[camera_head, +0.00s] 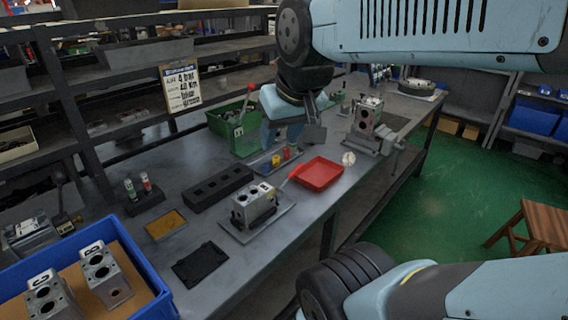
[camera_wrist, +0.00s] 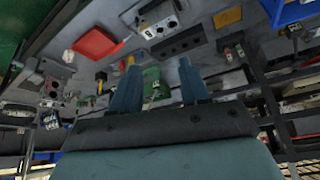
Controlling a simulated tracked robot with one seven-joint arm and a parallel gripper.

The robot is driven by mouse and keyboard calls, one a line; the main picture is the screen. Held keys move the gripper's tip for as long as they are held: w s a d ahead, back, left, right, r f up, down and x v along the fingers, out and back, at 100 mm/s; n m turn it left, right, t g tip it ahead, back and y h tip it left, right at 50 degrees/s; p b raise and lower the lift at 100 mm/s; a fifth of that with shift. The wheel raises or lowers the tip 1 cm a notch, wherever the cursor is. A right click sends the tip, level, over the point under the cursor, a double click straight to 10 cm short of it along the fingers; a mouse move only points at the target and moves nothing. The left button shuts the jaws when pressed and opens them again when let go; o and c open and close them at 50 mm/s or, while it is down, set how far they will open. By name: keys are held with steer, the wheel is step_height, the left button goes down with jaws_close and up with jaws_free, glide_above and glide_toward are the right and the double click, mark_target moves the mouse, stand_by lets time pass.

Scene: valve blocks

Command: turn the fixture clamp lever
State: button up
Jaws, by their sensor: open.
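A valve block (camera_head: 254,203) sits in a fixture on a grey base plate (camera_head: 276,222) near the bench's front edge. A slim red handle (camera_head: 295,172) rises beside it, by the red tray; I take it for the clamp lever but cannot be sure. My gripper (camera_head: 291,136) hangs above the bench behind the red tray, apart from the fixture. Its two fingers stand apart with nothing between them in the wrist view (camera_wrist: 160,82).
A red tray (camera_head: 320,174) lies right of the fixture. A black rack (camera_head: 219,187) and a green bin (camera_head: 225,126) stand behind. A vise with another block (camera_head: 367,118) is farther right. A blue crate (camera_head: 150,285) with blocks is at the lower left. Shelves line the back.

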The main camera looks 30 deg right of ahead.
steer(key=w+d+f+m+g+y, duration=0.15)
steer(key=w+d+m, duration=0.25)
steer(key=w, duration=0.4)
steer(key=m+g, duration=0.2)
steer(key=m, duration=0.7)
glide_toward(297, 168)
steer(key=shift+h, duration=0.35)
steer(key=f, duration=0.3)
steer(key=w+a+f, duration=0.1)
steer(key=f, duration=0.5)
steer(key=shift+w+a+f, duration=0.1)
steer(key=shift+w+a, duration=0.1)
steer(key=shift+w, duration=0.15)
jaws_close()
steer(key=shift+a, duration=0.2)
steer(key=shift+d, duration=0.2)
